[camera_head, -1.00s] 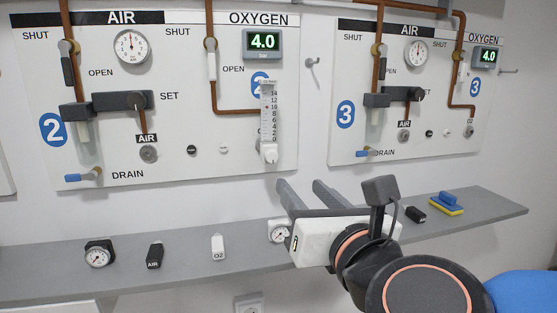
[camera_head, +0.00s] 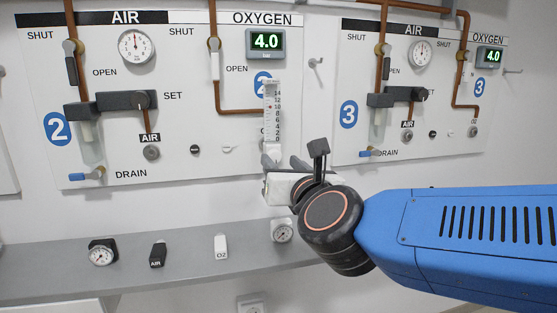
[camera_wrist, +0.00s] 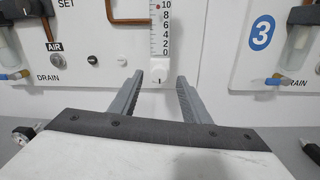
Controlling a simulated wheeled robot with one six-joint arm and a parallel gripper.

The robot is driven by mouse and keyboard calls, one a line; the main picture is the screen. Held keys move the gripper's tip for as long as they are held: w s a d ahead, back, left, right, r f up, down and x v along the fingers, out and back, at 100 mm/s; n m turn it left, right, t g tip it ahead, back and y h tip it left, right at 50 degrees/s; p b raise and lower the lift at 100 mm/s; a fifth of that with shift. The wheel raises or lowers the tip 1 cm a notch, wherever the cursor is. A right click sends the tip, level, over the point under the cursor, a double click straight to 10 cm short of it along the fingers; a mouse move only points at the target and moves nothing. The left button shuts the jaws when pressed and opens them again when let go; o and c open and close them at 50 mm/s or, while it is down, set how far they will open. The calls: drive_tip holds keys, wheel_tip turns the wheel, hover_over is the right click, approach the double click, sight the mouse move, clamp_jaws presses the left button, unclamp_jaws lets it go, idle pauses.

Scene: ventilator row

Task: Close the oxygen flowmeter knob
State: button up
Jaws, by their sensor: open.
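The oxygen flowmeter (camera_head: 271,112) is a clear upright tube with a numbered scale, mounted on the right side of panel 2. A small red float shows near the 10 mark. It also shows in the wrist view (camera_wrist: 160,30). Its white knob (camera_wrist: 159,83) is at the tube's foot. In the head view, my gripper partly covers the knob area. My gripper (camera_head: 282,161) is open and empty, just below the flowmeter. In the wrist view my gripper (camera_wrist: 160,77) has its grey fingertips to the left and right of the knob, with gaps; contact cannot be told.
A grey shelf (camera_head: 190,250) runs below the panels, holding a gauge (camera_head: 101,252), a black AIR block (camera_head: 157,255), a white O2 block (camera_head: 221,246) and another gauge (camera_head: 282,230). Panel 3 (camera_head: 400,90) is to the right. A hook (camera_head: 316,64) sticks out between panels.

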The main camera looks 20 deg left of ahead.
sight(275, 156)
drive_tip(key=shift+x, duration=1.35)
drive_tip(key=c, duration=1)
drive_tip(key=shift+c, duration=0.2)
